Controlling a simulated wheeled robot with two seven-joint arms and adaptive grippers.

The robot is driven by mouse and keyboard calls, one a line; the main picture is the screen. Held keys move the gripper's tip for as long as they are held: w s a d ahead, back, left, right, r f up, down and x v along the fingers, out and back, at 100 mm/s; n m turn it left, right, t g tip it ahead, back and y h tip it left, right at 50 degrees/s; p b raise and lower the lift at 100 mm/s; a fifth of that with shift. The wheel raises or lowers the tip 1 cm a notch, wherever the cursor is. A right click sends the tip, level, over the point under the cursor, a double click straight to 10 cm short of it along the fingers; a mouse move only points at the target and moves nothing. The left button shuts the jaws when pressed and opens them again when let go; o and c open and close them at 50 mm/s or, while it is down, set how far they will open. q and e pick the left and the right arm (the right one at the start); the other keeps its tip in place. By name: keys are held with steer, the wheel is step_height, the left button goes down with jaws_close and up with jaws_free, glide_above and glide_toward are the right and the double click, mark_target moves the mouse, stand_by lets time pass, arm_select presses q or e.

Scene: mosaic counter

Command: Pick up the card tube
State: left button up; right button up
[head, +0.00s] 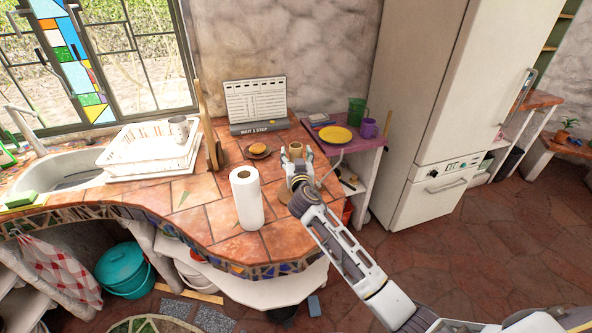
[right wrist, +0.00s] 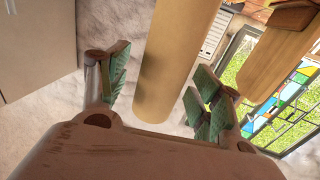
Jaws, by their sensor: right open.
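The card tube (head: 295,148) is a plain tan cylinder standing on the tiled counter (head: 195,200) near its right end. My right gripper (head: 297,157) is at the tube, with its fingers open on either side of it. In the right wrist view the tube (right wrist: 172,65) runs between the two green-padded fingers of the gripper (right wrist: 163,90). A gap shows between the tube and each finger, so it is not gripped. The lower end of the tube in that view is close to the palm. My left gripper is out of view.
A white paper roll (head: 246,198) stands left of my right arm. A plate with a bun (head: 258,151) and a text board (head: 257,105) are behind. A dish rack (head: 148,150) is left. A purple side table (head: 352,143) holds a yellow plate (head: 335,134).

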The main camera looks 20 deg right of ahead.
stand_by(0.5)
steer(key=c, duration=0.9)
steer(key=shift+r, duration=0.1)
step_height(320, 180, up, 28)
steer(key=shift+f+b, duration=0.1)
steer(key=shift+b, duration=0.6)
steer(key=shift+f, duration=0.1)
stand_by(0.4)
